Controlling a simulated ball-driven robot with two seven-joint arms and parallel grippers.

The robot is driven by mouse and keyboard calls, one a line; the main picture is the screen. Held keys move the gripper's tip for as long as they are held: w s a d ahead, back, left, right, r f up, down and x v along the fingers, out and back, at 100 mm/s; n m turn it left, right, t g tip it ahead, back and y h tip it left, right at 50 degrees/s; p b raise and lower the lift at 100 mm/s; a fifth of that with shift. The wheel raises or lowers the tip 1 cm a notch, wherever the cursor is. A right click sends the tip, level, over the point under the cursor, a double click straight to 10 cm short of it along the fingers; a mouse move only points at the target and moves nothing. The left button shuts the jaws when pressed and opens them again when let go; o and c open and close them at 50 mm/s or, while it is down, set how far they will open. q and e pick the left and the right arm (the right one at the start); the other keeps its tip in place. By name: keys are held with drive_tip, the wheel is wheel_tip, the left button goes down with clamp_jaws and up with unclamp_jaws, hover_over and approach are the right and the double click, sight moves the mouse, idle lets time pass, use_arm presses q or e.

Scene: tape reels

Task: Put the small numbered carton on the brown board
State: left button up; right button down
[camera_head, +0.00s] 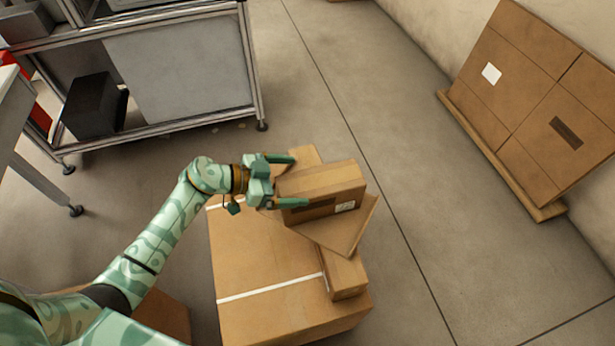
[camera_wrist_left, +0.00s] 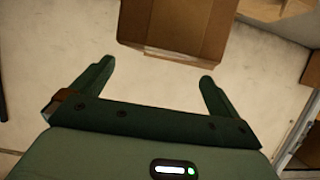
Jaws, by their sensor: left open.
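The small carton (camera_head: 325,180) has a dark strip and a white label on its front side. It appears to lie on the brown board (camera_head: 345,235), whose corner sticks out at its right and front. My left gripper (camera_head: 284,181) is open at the carton's left end, with its fingers spread apart. In the left wrist view, a brown carton (camera_wrist_left: 178,25) shows just beyond the open left gripper (camera_wrist_left: 156,73). I cannot tell whether the fingers touch it. My right gripper is not in view.
The board sits above a large taped carton (camera_head: 255,255) and a narrow carton (camera_head: 345,277). A metal-framed bench (camera_head: 180,65) stands at the upper left. Large flat cartons (camera_head: 540,105) lean by the right wall. The floor between is clear.

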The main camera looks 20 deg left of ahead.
use_arm(q)
drive_tip(key=p+v, duration=0.1)
drive_tip(key=v, duration=0.4)
drive_tip(key=shift+s+a+r, duration=0.1)
drive_tip(key=shift+s+a, duration=0.1)
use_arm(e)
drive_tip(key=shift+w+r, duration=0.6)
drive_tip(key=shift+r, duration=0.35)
use_arm(q)
drive_tip(key=shift+p, duration=0.3)
